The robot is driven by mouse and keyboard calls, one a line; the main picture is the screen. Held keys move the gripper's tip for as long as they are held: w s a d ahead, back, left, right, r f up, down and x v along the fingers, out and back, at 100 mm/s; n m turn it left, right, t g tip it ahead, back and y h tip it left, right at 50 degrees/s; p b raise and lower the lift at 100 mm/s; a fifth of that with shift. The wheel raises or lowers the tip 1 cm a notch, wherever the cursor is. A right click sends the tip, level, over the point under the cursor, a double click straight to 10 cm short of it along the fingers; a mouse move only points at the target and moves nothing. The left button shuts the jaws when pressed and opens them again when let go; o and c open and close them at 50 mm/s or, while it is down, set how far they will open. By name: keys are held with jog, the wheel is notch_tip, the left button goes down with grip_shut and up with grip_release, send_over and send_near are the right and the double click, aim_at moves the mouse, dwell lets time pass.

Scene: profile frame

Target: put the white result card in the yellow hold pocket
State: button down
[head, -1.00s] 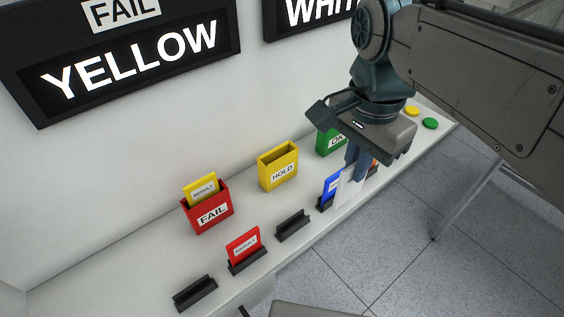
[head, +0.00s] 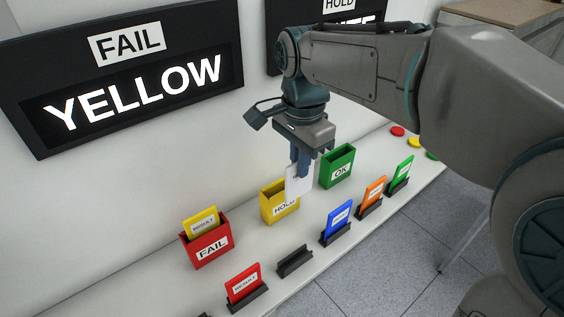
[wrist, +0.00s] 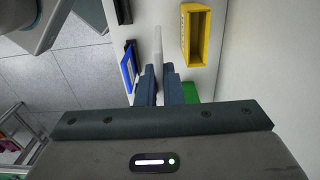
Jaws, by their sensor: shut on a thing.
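My gripper (head: 301,163) is shut on the white result card (head: 297,184) and holds it upright, hanging below the fingers. In the head view the card overlaps the right part of the yellow HOLD pocket (head: 270,203). In the wrist view the card (wrist: 158,45) is seen edge-on between the fingers (wrist: 160,82). There the yellow pocket (wrist: 186,37) lies to the right of the card, with a gap between them, and its opening shows empty. The card's height above the shelf is hard to tell.
The red FAIL pocket (head: 207,246) holds a yellow card (head: 203,222). The green OK pocket (head: 338,167) stands right of the HOLD pocket. Red (head: 243,284), blue (head: 338,220), orange (head: 372,193) and green (head: 401,173) cards stand in black holders along the front. One holder (head: 295,261) is empty.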

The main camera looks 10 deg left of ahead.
jog(key=w+a+p, duration=0.1)
jog(key=w+a, duration=0.3)
jog(key=f, duration=0.4)
jog(key=f+p, duration=0.1)
jog(key=f, duration=0.2)
jog(key=shift+a, duration=0.35)
jog(key=shift+f, duration=0.25)
jog(key=c, duration=1.6)
grip_release()
jog(key=shift+r, duration=0.15)
